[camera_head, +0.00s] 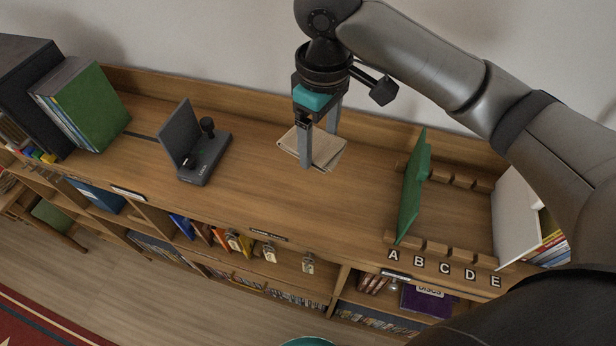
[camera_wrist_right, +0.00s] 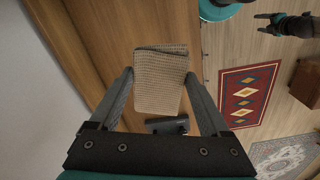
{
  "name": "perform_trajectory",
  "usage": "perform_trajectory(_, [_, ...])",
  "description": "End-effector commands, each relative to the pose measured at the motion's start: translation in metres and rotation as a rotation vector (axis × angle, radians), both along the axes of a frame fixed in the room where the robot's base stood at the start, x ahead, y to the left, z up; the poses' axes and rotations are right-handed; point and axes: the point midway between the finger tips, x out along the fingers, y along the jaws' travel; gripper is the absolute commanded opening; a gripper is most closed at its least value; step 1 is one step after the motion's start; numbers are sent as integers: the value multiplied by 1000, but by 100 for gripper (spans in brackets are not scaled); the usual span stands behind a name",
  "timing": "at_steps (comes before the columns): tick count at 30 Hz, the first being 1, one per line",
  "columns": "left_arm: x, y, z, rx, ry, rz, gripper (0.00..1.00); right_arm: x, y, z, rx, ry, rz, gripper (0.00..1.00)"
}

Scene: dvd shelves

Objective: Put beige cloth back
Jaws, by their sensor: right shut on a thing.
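The beige cloth (camera_head: 325,148) is a folded, waffle-textured piece at the back middle of the wooden shelf top. My right gripper (camera_head: 318,150) points down at it and is shut on it, one finger at each side. In the right wrist view the cloth (camera_wrist_right: 160,85) spans the gap between the fingertips of the right gripper (camera_wrist_right: 160,80). I cannot tell whether the cloth touches the wood or hangs just above it. My left gripper (camera_wrist_right: 262,22) shows small at the upper right of the wrist view, its fingers apart and empty, far from the cloth.
A dark grey device (camera_head: 205,160) with an upright panel stands left of the cloth. A green case (camera_head: 413,190) stands upright in slotted wooden rails lettered A to E on the right. Green and black boxes (camera_head: 85,105) fill the left end. Bare wood lies between.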

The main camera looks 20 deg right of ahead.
Motion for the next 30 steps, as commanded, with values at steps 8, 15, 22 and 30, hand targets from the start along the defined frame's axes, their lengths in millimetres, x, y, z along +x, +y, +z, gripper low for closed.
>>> perform_trajectory(8, [0, 5, 52, 6, 1, 4, 69, 8, 8, 34, -4, 16, 245, 28])
perform_trajectory(15, [0, 4, 58, 6, 0, 3, 69, 9, 9, 28, -7, 24, 311, 28])
perform_trajectory(22, [0, 4, 52, 5, 0, 2, 69, 8, 9, -30, -8, 27, 312, 28])
perform_trajectory(30, [0, 0, 47, 0, 0, 0, 69, 9, 9, -98, -7, 24, 312, 28])
